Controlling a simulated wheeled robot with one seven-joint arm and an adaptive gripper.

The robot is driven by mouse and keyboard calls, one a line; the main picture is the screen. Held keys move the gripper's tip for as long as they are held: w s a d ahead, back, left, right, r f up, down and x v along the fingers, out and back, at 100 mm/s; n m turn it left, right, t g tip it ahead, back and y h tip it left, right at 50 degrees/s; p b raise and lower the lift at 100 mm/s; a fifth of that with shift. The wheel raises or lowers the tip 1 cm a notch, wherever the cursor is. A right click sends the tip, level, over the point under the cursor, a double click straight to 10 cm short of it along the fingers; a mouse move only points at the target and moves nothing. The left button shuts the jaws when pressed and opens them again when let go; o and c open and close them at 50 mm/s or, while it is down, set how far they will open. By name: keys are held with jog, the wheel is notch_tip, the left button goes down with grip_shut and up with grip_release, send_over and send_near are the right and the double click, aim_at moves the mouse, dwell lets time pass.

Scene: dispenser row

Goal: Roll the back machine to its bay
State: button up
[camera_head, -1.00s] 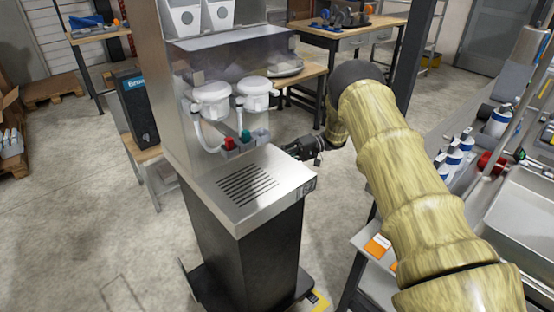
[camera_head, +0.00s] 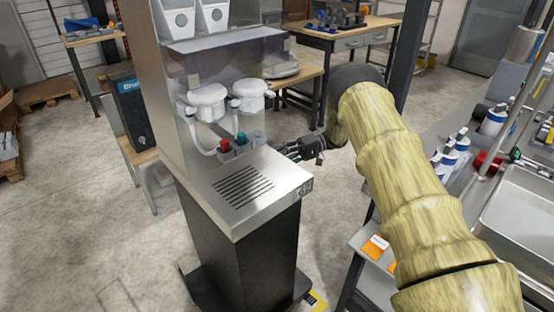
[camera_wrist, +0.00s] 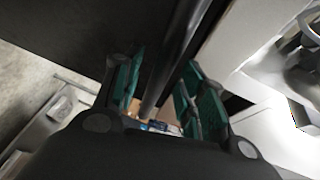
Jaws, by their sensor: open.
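The machine (camera_head: 250,255) is a tall steel dispenser with a black lower cabinet, a slotted drip tray (camera_head: 243,187) and two white lidded containers on its front. It stands upright on a dark base on the floor. My gripper (camera_head: 287,150) is at the machine's right side, just behind the tray's far edge. In the wrist view my gripper (camera_wrist: 165,85) is open, its green-padded fingers on either side of a grey bar (camera_wrist: 186,35). I cannot tell whether the pads touch the bar. The head view does not show the bar clearly.
A yellow floor marking (camera_head: 317,302) shows by the machine's right foot. A sink counter (camera_head: 520,220) with bottles lies along the right. A small stand with a dark box (camera_head: 135,110) is at the left behind the machine.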

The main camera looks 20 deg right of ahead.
jog(key=shift+d+r, duration=0.15)
jog(key=shift+d, duration=0.75)
jog(key=shift+d+r, duration=0.2)
jog(key=shift+d, duration=0.75)
jog(key=shift+d+r, duration=0.15)
jog(key=shift+d, duration=0.75)
